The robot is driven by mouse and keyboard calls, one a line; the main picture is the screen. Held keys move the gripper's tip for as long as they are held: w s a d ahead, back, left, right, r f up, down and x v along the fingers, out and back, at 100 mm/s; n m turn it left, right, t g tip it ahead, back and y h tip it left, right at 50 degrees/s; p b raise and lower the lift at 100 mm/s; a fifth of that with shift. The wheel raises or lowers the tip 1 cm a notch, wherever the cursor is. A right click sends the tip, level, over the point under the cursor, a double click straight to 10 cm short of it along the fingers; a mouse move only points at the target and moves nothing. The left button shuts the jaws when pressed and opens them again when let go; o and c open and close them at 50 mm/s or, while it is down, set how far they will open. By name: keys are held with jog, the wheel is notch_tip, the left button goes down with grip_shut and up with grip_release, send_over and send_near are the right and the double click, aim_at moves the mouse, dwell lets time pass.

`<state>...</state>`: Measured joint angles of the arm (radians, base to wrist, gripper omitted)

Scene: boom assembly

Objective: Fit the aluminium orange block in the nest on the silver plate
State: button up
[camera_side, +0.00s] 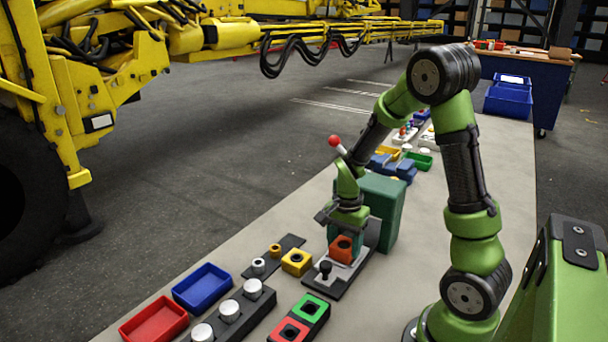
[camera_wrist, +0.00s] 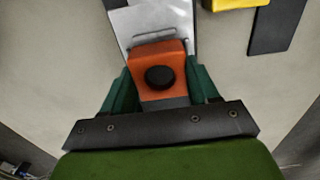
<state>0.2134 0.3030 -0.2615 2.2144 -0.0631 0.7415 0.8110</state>
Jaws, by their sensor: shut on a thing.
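The orange block (camera_side: 341,248), with a dark round hole or disc in its face, is between the green fingers of my gripper (camera_side: 345,236). In the wrist view, the fingers (camera_wrist: 160,88) flank the orange block (camera_wrist: 151,53) on both sides and are shut on it. The silver plate (camera_side: 346,270) lies on a dark base under and in front of the block. It also shows beyond the block in the wrist view (camera_wrist: 173,19), with a slot-like feature near the block. The block's underside and the nest are hidden, so I cannot tell whether it is seated.
A black knob (camera_side: 325,268) stands at the plate's near side. A yellow block (camera_side: 296,262) is to the left, and a green box (camera_side: 385,210) stands close behind my gripper. Red and green sockets (camera_side: 300,318), silver cylinders (camera_side: 229,311) and trays (camera_side: 203,287) lie nearer the camera.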

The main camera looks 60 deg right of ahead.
jog(key=shift+f, duration=0.3)
dwell(0.4)
jog(key=o, duration=1.1)
jog(key=shift+r, duration=3.55)
jog(key=shift+a+f+n, duration=0.1)
jog(key=shift+n, duration=0.4)
jog(key=s+a+r+n+t, duration=0.1)
jog(key=a+r+n+t, duration=0.1)
jog(key=a+r+n, duration=0.2)
jog(key=s+a+r+n+t+y, duration=0.1)
jog(key=s+a+r+n+t, duration=0.1)
jog(key=a+r+n, duration=0.2)
jog(key=s+a+r+n+t+y, duration=0.1)
jog(key=s+a+r+n+t, duration=0.1)
jog(key=a+r+n, duration=0.3)
jog(key=shift+s+a+r+t, duration=0.1)
jog(key=shift+a+r+t, duration=0.1)
jog(key=shift+a, duration=0.5)
jog(key=shift+s+a+r+t, duration=0.1)
jog(key=shift+a+r+t, duration=0.1)
jog(key=shift+a, duration=0.45)
jog(key=shift+a+r+t, duration=0.15)
jog(key=shift+a+t, duration=0.05)
jog(key=shift+a, duration=0.5)
